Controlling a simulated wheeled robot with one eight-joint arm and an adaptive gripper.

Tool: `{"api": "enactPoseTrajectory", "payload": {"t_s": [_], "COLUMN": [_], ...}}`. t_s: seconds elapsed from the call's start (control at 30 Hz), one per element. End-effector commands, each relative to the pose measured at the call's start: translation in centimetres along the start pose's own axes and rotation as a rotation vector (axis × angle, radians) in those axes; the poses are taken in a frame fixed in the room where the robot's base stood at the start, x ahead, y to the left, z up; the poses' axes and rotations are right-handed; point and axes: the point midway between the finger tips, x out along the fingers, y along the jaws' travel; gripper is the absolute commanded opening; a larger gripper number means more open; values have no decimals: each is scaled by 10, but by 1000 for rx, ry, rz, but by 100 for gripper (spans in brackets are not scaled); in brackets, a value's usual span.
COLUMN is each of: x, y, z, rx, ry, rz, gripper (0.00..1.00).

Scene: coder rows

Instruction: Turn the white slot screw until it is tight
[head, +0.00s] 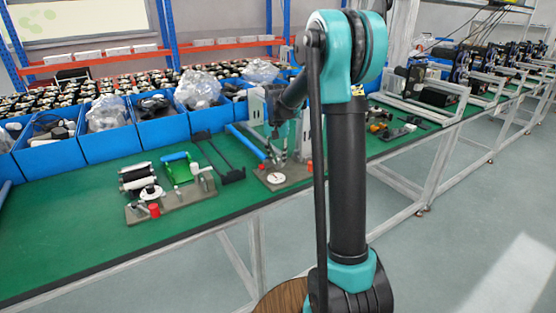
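The white slot screw cannot be made out for certain at this size. A white round part (276,178) lies on a grey plate fixture (295,176) on the green bench, beside a red knob. Another white round part (151,192) sits on the left fixture (178,203); I cannot tell whether either is the screw. My arm crosses the middle of the view and reaches over the bench. My gripper (279,150) seems to be at the grey plate fixture, small and partly hidden among its upright parts. Its fingers and any contact cannot be read.
The green bench top (75,235) is clear at the front left. Blue bins (108,140) with bagged parts line its back. A black bracket (222,160) and a blue bar (246,141) lie between the fixtures. More equipment (435,95) stands along the bench at right.

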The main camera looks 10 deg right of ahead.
Motion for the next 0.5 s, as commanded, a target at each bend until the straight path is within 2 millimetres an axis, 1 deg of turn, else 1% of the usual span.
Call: {"api": "enactPoseTrajectory", "payload": {"t_s": [0.03, 0.5], "x": [-1, -1], "y": [4, 13], "z": [-16, -22], "rx": [-26, -593], "ry": [32, 31], "rz": [1, 10], "gripper": [33, 33]}}
